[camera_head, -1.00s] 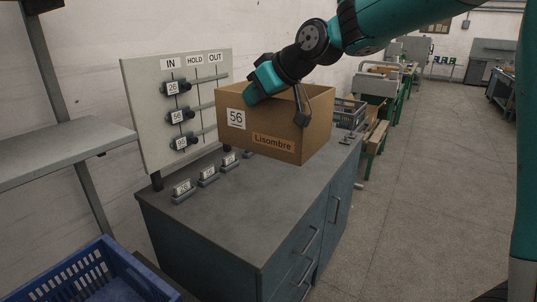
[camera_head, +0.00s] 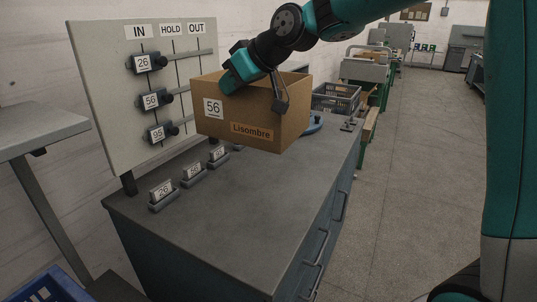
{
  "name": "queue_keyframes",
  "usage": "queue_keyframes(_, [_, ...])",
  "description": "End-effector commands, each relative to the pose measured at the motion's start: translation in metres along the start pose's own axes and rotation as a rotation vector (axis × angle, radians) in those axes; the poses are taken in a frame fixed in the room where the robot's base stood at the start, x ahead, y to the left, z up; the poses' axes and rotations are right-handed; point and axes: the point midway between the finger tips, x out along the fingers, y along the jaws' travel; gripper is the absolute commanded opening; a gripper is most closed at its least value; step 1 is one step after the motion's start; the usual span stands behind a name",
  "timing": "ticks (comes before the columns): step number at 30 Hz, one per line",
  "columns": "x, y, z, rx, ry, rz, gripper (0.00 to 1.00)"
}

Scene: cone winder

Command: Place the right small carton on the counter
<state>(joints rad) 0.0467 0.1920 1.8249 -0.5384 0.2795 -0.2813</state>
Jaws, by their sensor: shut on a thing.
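A brown open-topped carton (camera_head: 250,112) marked "56" and "Lisombre" hangs above the grey counter (camera_head: 245,205). My gripper (camera_head: 258,92) is shut on the carton, with one finger outside its right part and the rest at its top edge. The carton looks roughly level and appears clear of the countertop. It hides part of the counter's far end. The front half of the countertop is bare.
A board (camera_head: 105,85) with IN, HOLD and OUT columns stands along the counter's left side. Several numbered tag holders (camera_head: 163,196) line that edge. A grey crate (camera_head: 335,100) and a blue object (camera_head: 315,123) are behind the carton. A blue basket (camera_head: 45,285) is at lower left.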

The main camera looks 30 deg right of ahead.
Motion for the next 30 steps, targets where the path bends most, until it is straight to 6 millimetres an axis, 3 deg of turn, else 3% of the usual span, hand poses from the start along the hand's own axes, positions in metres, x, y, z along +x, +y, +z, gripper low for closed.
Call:
queue_keyframes(10, [0.025, -0.002, 0.030, 0.000, -0.003, -0.004, 0.00])
queue_keyframes(21, [0.085, -0.001, 0.112, 0.003, -0.005, -0.003, 0.00])
queue_keyframes(25, [0.099, 0.000, 0.132, 0.002, -0.004, -0.001, 0.00])
queue_keyframes(30, [0.109, 0.000, 0.143, 0.001, -0.001, 0.000, 0.00])
